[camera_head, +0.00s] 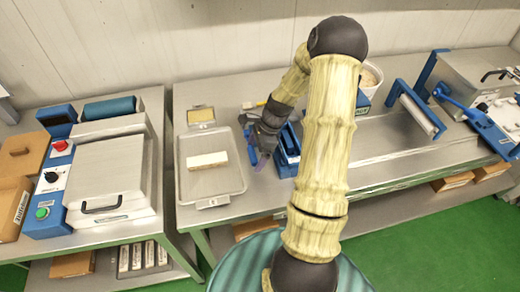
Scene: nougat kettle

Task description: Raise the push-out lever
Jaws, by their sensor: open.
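My gripper (256,146) is at the centre table, between the metal tray and a small blue device (288,158). It is open and small in view, pointing down. The blue device stands just right of it and is partly hidden behind my arm. I cannot make out a push-out lever on it; it may be hidden by my gripper or arm. A blue lever (449,97) with a long handle shows on the steel machine (480,75) at the far right, well apart from my gripper.
A metal tray (239,184) holding a pale bar (208,160) lies left of my gripper. A blue-framed roller (416,112) stands right of centre. A white bucket (369,88) is behind my arm. A steel press (106,170) with a control box (50,190) stands on the left table.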

